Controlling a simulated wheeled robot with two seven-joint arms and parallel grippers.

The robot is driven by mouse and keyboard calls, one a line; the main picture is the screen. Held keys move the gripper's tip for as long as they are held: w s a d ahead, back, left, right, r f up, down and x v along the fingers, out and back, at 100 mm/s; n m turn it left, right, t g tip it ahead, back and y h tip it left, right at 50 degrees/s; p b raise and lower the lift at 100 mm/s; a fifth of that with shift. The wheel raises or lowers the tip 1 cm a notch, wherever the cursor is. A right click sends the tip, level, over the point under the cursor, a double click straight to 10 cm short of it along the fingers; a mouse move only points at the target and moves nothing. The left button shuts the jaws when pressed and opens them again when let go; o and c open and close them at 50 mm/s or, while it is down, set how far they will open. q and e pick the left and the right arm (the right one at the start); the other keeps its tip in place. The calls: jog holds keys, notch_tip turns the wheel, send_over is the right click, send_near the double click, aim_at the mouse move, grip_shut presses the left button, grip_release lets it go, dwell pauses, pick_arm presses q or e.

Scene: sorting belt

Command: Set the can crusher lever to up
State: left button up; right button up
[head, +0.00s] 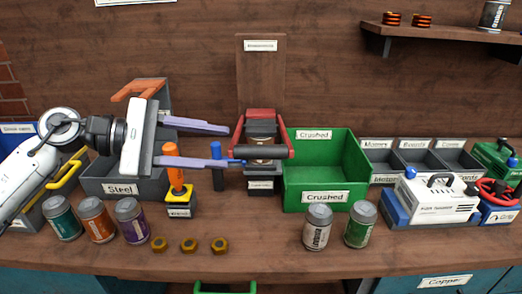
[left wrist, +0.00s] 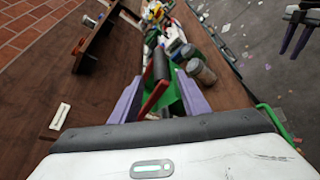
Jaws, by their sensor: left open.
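The can crusher (head: 262,115) stands at the back middle of the bench, with a red top and a sign board behind it. Its lever has red side arms and a dark grip bar (head: 263,152), which sits low across the front. My left gripper (head: 235,146) reaches in from the left, open, its purple fingertips at the crusher's left side. In the left wrist view the dark bar and red arm (left wrist: 155,88) show between the spread fingers. Whether they touch the bar I cannot tell. My right gripper (left wrist: 297,32) shows at the upper right of the left wrist view, its fingers apart.
A green crushed bin (head: 343,172) stands right of the crusher, and a grey steel bin (head: 100,187) stands left. Several cans (head: 130,220) and nuts (head: 189,244) line the front.

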aim_at(261, 151)
pick_arm(q)
jog(key=p+x, duration=0.2)
jog(key=x, duration=0.8)
jog(key=shift+s+r+p, duration=0.1)
jog(key=shift+p, duration=0.2)
grip_shut()
